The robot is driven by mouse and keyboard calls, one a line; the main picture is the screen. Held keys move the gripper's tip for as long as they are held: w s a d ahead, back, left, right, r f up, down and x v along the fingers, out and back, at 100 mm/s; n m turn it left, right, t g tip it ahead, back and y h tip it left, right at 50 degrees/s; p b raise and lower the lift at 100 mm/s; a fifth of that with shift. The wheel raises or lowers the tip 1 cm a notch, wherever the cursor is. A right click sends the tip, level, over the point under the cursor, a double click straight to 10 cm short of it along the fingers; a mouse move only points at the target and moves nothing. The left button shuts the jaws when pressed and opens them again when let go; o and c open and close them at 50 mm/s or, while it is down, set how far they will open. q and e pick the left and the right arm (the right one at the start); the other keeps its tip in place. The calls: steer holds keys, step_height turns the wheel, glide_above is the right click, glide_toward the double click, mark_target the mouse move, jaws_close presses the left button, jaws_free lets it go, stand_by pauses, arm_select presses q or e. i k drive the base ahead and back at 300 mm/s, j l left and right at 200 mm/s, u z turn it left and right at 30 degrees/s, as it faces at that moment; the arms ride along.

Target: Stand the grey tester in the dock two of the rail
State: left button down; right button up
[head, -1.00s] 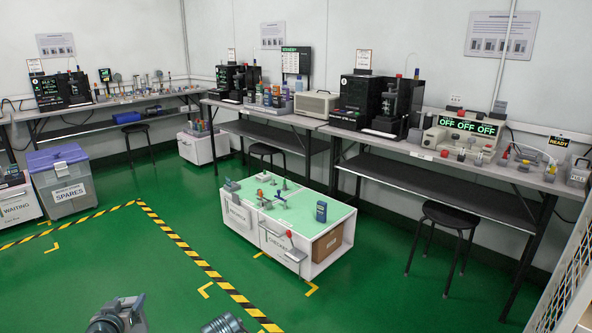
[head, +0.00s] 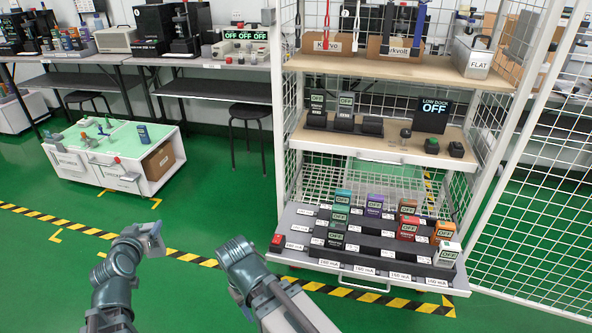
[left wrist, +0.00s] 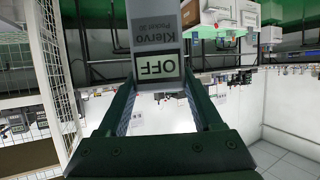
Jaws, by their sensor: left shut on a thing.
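The grey tester (left wrist: 157,55) is held between the fingers of my left gripper (left wrist: 160,100), its OFF screen facing the wrist camera. In the head view the left gripper (head: 150,240) is low at the left, over the floor, with a pale part of the tester (head: 157,243) at its tip. It is well apart from the rack. A pull-out tray (head: 375,283) at the rack's bottom bears dark stepped rails (head: 385,247) with several coloured testers. Their labels are too small to tell which place is dock two. My right arm shows, but its gripper does not.
The middle shelf (head: 370,148) holds two upright testers, a bare-looking black dock (head: 373,126) and a LOW DOCK sign (head: 432,115). A mesh door (head: 530,200) stands open at right. A low green-topped cart (head: 110,140) is at left. Green floor lies clear between.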

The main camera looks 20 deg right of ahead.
mark_target(368, 259)
steer(key=k+l+z, duration=0.65)
steer(key=l+z, duration=0.15)
steer(key=l, duration=0.15)
steer(key=k+l+z, duration=0.1)
steer(key=l+z, duration=0.15)
steer(key=l, duration=0.15)
